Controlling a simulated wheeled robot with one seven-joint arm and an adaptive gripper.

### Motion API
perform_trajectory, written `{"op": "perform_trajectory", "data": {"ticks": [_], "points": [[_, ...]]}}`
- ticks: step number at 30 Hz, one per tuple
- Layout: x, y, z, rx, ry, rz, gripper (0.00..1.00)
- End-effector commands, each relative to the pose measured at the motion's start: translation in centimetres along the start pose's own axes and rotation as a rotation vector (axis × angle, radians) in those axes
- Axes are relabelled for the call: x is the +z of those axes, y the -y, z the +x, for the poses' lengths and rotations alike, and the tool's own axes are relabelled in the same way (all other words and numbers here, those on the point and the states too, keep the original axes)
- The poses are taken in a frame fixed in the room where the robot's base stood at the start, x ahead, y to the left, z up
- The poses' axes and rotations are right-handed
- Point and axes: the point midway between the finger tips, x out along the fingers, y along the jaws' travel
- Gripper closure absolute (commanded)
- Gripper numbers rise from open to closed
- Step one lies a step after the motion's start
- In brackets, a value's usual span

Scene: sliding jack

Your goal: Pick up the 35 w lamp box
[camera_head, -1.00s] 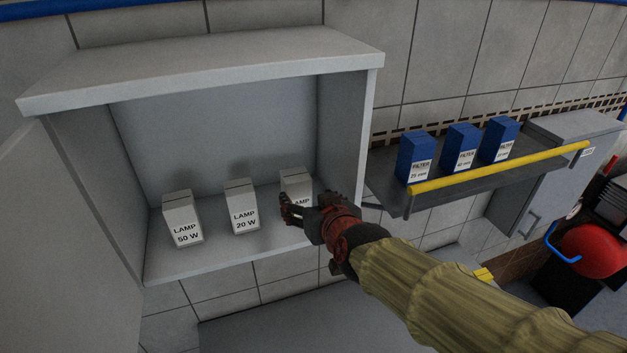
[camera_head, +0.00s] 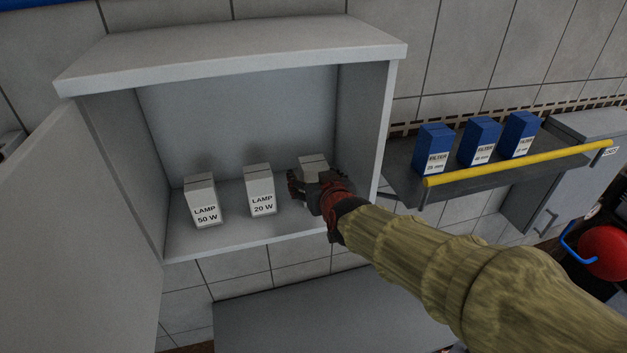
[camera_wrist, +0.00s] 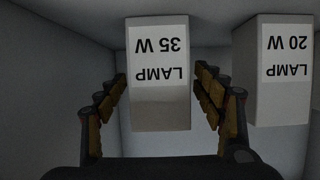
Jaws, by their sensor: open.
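The 35 W lamp box (camera_wrist: 159,95) is a light grey carton with a white label, upside down in the wrist view. In the head view the top of this box (camera_head: 313,165) shows behind my gripper, which hides its label. My gripper (camera_head: 308,195) is inside the cabinet at the box. In the wrist view my gripper (camera_wrist: 160,100) is open, with one finger on each side of the box and a small gap on both sides.
The 20 W lamp box (camera_head: 260,190) stands close to the left, with the 50 W lamp box (camera_head: 201,203) farther left. The open cabinet (camera_head: 235,27) has a right wall near my gripper. Blue filter boxes (camera_head: 477,142) stand on a shelf with a yellow rail (camera_head: 520,163).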

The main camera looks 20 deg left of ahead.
Motion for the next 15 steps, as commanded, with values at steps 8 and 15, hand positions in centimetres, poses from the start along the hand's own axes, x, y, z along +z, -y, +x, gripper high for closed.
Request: {"op": "perform_trajectory", "data": {"ticks": [8, 15], "points": [[0.06, 0.0, 0.0, 0.0, 0.001, 0.0, 0.44], [0.05, 0.0, -0.01, 0.0, 0.001, 0.0, 0.57]]}}
